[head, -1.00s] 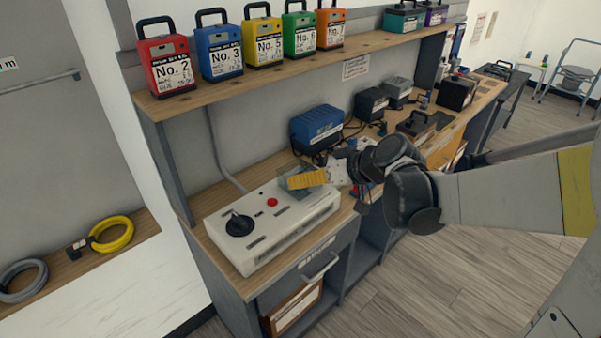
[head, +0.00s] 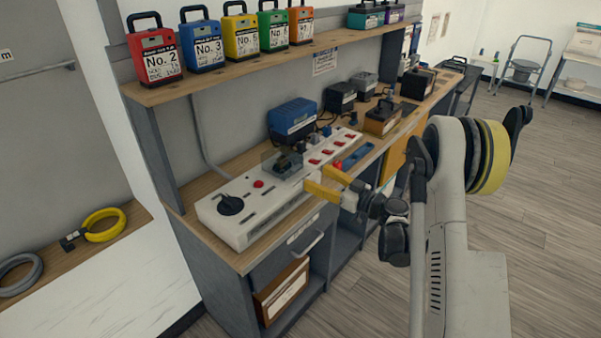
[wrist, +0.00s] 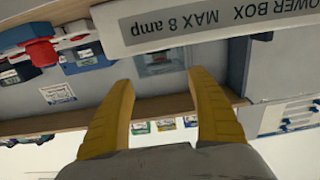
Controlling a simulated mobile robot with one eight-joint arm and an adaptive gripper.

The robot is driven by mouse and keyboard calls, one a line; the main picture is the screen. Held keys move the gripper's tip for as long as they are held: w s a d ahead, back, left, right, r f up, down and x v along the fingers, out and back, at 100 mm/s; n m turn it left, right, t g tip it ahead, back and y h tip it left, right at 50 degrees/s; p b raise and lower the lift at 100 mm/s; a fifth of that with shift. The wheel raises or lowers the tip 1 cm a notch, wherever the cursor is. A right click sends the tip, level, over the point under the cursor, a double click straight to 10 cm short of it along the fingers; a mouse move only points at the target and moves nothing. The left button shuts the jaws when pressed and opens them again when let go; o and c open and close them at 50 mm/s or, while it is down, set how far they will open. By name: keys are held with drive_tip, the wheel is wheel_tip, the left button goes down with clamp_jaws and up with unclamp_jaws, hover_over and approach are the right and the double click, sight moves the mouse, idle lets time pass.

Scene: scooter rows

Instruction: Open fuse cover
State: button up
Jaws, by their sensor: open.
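The white power box (head: 240,212) lies on the bench, with a black knob (head: 230,205), a red button (head: 258,184) and red switches. The translucent fuse cover (head: 270,158) sits on its middle and seems to stand up above the top face; its exact angle is hard to tell. It also shows between my fingers in the upside-down wrist view (wrist: 160,62), beyond the box's labelled front (wrist: 190,20). My gripper (head: 318,180) is open, with yellow fingers, in front of the box and right of the cover, apparently apart from it. It shows empty in the wrist view (wrist: 162,82).
A blue charger (head: 292,120) and several dark units stand behind the box. A drawer handle (head: 308,248) sticks out below.

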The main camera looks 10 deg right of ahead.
sight(299, 168)
drive_tip(key=b+x, duration=0.1)
drive_tip(key=x, duration=0.6)
drive_tip(key=shift+a+b, duration=0.1)
drive_tip(key=shift+b, duration=0.3)
drive_tip(key=c, duration=1.4)
